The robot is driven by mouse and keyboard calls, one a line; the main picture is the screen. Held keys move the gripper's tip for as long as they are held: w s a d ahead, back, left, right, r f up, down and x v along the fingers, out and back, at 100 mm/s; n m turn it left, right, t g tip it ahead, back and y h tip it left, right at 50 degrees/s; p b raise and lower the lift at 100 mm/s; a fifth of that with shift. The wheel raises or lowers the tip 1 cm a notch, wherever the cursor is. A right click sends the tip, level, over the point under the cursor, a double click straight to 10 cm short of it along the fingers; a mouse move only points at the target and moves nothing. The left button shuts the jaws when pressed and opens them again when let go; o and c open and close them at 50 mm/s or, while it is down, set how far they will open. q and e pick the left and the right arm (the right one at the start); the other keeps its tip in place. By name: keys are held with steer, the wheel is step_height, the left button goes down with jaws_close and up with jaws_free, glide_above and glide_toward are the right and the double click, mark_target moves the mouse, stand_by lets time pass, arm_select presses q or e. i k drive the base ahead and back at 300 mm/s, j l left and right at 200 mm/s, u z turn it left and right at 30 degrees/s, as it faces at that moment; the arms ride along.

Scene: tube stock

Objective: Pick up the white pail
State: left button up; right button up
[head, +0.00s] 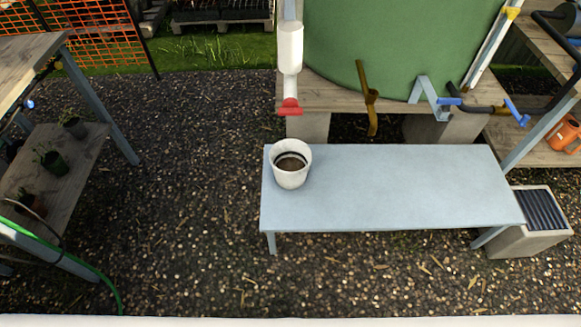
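The white pail (290,178) stands upright at the left end of a low light-blue bench (400,190). Its open top shows a brown inside with a dark ring. No handle can be made out. Neither of my grippers shows in the head view.
A large green tank (400,45) stands on a wooden platform behind the bench, with a white pipe with a red end above the pail. A wooden potting table (30,60) is at the left, a grey grated block (530,222) at the right. Gravel between is clear.

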mark_target(290, 160)
steer(key=i+l+u, duration=0.15)
steer(key=l, duration=0.15)
steer(key=i+l+u, duration=0.15)
steer(key=l, duration=0.2)
steer(key=i+l+u, duration=0.1)
steer(key=l, duration=0.2)
steer(key=i+l+u, duration=0.15)
steer(key=l, duration=0.2)
steer(key=k, duration=0.05)
